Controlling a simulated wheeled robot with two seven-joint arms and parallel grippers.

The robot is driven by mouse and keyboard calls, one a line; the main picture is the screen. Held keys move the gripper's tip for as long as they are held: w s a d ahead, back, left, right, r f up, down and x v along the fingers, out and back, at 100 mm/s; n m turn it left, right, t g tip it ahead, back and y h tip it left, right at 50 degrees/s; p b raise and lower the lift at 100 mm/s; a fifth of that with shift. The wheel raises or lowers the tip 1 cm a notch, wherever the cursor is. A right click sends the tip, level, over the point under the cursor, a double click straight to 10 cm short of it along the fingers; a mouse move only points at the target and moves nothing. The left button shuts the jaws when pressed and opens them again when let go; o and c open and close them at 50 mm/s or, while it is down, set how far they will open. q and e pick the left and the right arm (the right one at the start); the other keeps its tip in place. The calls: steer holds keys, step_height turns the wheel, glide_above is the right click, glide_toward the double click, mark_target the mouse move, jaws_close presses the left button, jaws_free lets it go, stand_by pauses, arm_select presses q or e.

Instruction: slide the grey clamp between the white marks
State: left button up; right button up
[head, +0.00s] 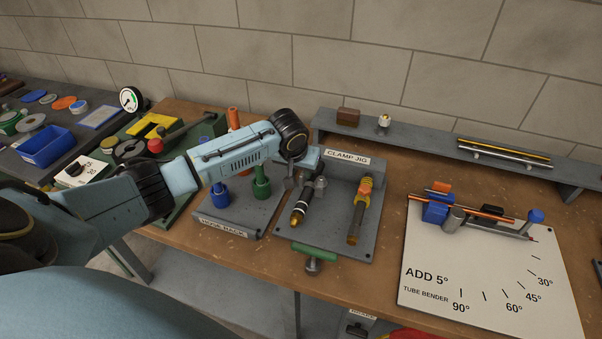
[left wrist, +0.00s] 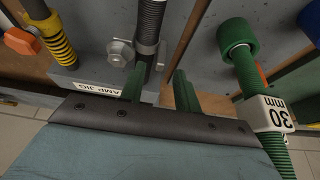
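The grey clamp (head: 320,183), with its bolt, sits around the upper part of the black hose (head: 305,201) on the clamp jig. White marks show on the hose below the clamp, toward its amber lower end. In the left wrist view the clamp's hex bolt (left wrist: 122,53) stands left of the ribbed black hose (left wrist: 151,22). My left gripper (head: 290,184) is over the jig's left side, close to the clamp. Its two green fingers (left wrist: 160,82) are apart, with the hose's line running toward the gap; I cannot tell whether they touch the clamp. My right gripper is not in view.
A second hose with yellow and orange fittings (head: 359,209) lies to the right on the jig (head: 365,248). The hose rack (head: 232,223) with green and blue pegs is left. A green-handled screw (head: 313,259) sits at the jig's front. A tube bender board (head: 485,285) is farther right.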

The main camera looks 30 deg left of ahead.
arm_select(q)
steer(key=shift+x, duration=1.15)
steer(key=shift+c, duration=0.2)
jaws_close()
